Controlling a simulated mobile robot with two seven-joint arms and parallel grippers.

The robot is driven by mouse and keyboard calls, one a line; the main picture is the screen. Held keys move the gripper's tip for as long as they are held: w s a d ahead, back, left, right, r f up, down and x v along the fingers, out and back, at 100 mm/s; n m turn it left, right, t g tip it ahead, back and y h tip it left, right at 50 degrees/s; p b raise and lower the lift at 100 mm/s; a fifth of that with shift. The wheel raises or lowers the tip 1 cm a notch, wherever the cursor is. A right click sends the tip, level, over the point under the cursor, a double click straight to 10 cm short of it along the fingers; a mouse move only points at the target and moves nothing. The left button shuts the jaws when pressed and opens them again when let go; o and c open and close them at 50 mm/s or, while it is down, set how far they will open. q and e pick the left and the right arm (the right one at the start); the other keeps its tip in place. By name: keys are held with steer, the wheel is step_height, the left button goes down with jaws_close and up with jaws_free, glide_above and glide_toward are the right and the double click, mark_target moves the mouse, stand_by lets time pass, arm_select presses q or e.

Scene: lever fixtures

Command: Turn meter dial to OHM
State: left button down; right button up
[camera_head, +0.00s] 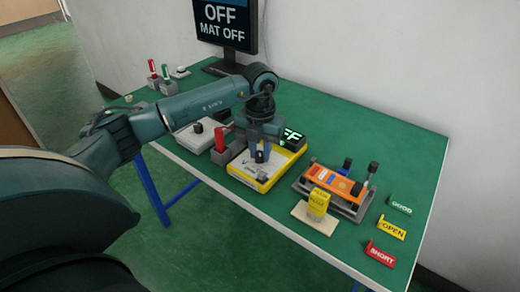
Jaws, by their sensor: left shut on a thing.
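The yellow meter (263,187) with a grey face lies on the green table near its front edge, right of the arm. Its display (292,138) glows green at the back right; the letters "FF" show and the rest is hidden behind my gripper. My left gripper (262,157) points down over the meter face, shut on what seems to be the dial. The dial itself and its pointer are hidden by the fingers. The monitor (224,22) at the back reads "OFF" and "MAT OFF". My right gripper is not in view.
A grey box with a black knob (198,128) and a red probe (220,139) stand left of the meter. An orange unit (333,186) in a fixture and a yellow tag (318,204) stand right. GOOD (399,206), OPEN (391,229) and SHORT (380,253) signs line the right.

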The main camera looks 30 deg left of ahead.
mark_target(261, 153)
arm_select(q)
steer(key=shift+m, duration=0.3)
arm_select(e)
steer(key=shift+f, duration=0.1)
arm_select(q)
steer(key=m+b, duration=0.1)
steer(key=m, duration=0.1)
steer(key=shift+m, duration=0.3)
steer(key=m+b, duration=0.1)
steer(key=m, duration=0.2)
steer(key=shift+m+b, duration=0.3)
steer(key=shift+m, duration=1.1)
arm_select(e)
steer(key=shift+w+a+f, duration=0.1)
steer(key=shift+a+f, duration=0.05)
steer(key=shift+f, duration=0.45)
arm_select(q)
steer(key=c, duration=1.2)
jaws_free()
steer(key=shift+d, duration=0.1)
steer(key=shift+c, duration=0.2)
step_height(261, 153, up, 13)
steer(key=shift+r, duration=0.15)
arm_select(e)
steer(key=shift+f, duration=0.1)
